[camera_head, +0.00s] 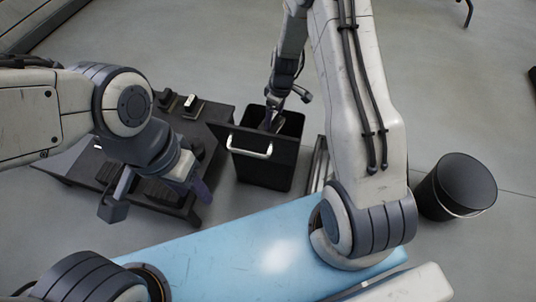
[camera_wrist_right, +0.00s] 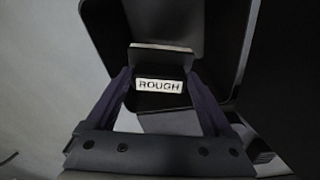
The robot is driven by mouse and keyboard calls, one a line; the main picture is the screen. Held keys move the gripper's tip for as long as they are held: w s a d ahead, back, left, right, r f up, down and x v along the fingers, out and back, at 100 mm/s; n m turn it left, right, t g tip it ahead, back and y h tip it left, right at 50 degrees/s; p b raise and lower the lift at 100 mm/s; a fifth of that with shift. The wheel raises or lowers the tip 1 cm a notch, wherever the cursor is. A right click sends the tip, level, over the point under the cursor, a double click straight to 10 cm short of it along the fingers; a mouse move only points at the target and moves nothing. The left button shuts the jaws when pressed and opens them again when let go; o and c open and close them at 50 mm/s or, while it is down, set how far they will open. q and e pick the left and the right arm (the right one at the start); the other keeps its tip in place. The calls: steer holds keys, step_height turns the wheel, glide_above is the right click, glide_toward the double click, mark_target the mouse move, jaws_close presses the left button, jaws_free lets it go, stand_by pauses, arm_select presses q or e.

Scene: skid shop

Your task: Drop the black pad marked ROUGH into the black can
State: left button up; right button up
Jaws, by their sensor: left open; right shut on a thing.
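The black pad marked ROUGH (camera_wrist_right: 158,86) is held between the two fingers of my right gripper (camera_wrist_right: 160,92), its white label facing the wrist camera. In the head view my right gripper (camera_head: 273,117) is shut and points down into the open mouth of the rectangular black can (camera_head: 268,172). The can's dark opening also surrounds the pad in the right wrist view (camera_wrist_right: 243,45). My left gripper (camera_head: 155,195) is open and empty, over the low dark bench.
The low dark bench (camera_head: 218,120) at left carries several dark blocks, some with pale tops (camera_head: 191,103). A round black bucket (camera_head: 458,185) stands on the floor at right. A light blue surface (camera_head: 265,255) lies in front. The grey floor behind is mostly clear.

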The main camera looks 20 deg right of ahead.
steer(key=shift+f, duration=0.55)
steer(key=o, duration=1.1)
steer(key=shift+c, duration=0.2)
step_height(320, 180, up, 10)
steer(key=p, duration=0.5)
steer(key=shift+s+d+r, duration=0.25)
steer(key=shift+s+d, duration=0.2)
